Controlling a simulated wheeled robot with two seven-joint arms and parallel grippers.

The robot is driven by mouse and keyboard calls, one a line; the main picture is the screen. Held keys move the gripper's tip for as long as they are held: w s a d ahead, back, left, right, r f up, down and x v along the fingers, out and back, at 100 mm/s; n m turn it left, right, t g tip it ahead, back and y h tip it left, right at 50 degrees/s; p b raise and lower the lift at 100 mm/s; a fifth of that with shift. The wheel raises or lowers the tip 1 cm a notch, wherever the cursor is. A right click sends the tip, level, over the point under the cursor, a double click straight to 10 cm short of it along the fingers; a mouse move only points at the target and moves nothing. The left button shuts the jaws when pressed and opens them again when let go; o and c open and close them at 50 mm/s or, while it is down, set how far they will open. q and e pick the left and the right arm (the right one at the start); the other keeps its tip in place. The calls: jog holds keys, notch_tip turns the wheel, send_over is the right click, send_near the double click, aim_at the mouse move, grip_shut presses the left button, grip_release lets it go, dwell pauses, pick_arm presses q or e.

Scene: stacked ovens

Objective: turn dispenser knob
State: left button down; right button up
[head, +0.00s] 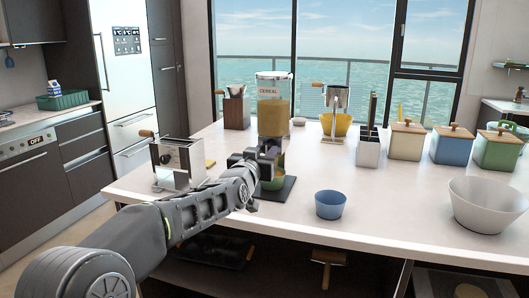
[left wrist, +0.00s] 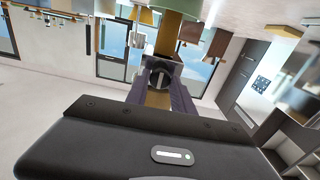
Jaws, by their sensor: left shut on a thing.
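The cereal dispenser (head: 273,112) stands on the island counter, a clear container labelled CEREAL with tan cereal inside. My left gripper (head: 268,150) is at the front of the dispenser, below its container. In the left wrist view, which is turned over, the dark round dispenser knob (left wrist: 160,79) sits between the two fingers of my left gripper (left wrist: 161,92), which is shut on it. The knob is hidden behind my gripper in the head view. My right gripper is not in view.
A blue bowl (head: 331,204) and a large white bowl (head: 487,203) stand to the right on the counter (head: 385,212). Wooden-lidded canisters (head: 451,145) line the right side. The counter between the bowls is clear.

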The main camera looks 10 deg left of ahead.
pick_arm(q)
jog(key=shift+f, duration=0.1)
dwell(0.3)
jog(key=c, duration=1.1)
grip_release()
jog(key=s, duration=0.7)
jog(key=shift+s+a, duration=0.25)
jog(key=shift+s, duration=0.15)
